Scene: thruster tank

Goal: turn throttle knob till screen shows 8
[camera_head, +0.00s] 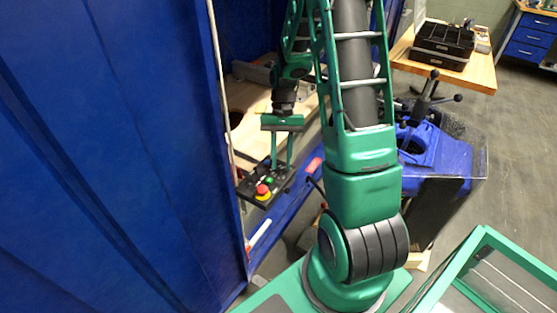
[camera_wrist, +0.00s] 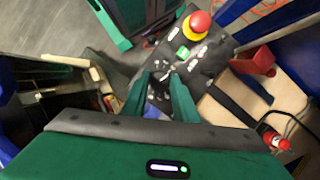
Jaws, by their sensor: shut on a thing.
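A dark control box (camera_head: 252,200) stands in front of the wooden bench, with a red mushroom button (camera_head: 262,190) on a yellow base and a green button (camera_head: 269,181) beside it. In the wrist view the panel (camera_wrist: 218,50) shows the red button (camera_wrist: 200,22) at its far end, the green button (camera_wrist: 183,52) nearer, and small white markings. My gripper (camera_head: 281,164) points down at the box's far part. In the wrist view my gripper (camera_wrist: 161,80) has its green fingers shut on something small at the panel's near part. The throttle knob is mostly hidden between the fingertips. I cannot read any screen number.
A blue curtain or wall (camera_head: 110,150) fills the left side. A wooden bench (camera_head: 245,110) lies behind the box. A blue machine (camera_head: 440,155) with a clear panel stands to the right of my arm. A red-capped bottle (camera_wrist: 275,139) lies near my gripper.

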